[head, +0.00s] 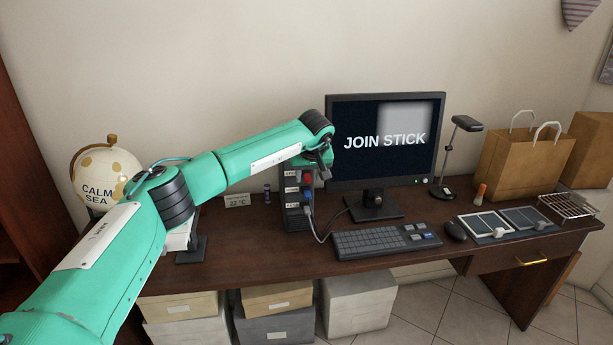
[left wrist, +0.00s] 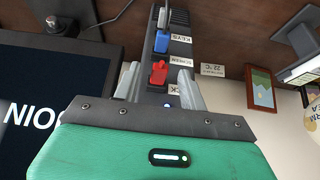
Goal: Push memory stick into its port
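My left gripper (left wrist: 159,80) is at the front of the dark computer tower (head: 297,215). Its two fingers are apart in the left wrist view, with no object visibly clamped between them. A red plug (left wrist: 158,73) sits in the port labelled SCREEN and shows between the fingertips. A blue plug (left wrist: 161,42) sits by the KEYS label. The label ending in "CK" (left wrist: 174,88) is partly covered by a finger, and a small blue light (left wrist: 167,105) shows near the palm. I cannot make out the memory stick; the gripper body hides part of that area. My right gripper is not in view.
The monitor (head: 385,140) reads "JOIN STICK" and stands just right of my gripper. A cable runs from the tower towards the keyboard (head: 385,241). A 22 °C sign (head: 237,201) stands left of the tower. A lamp (head: 455,155) and paper bags (head: 520,160) are farther right.

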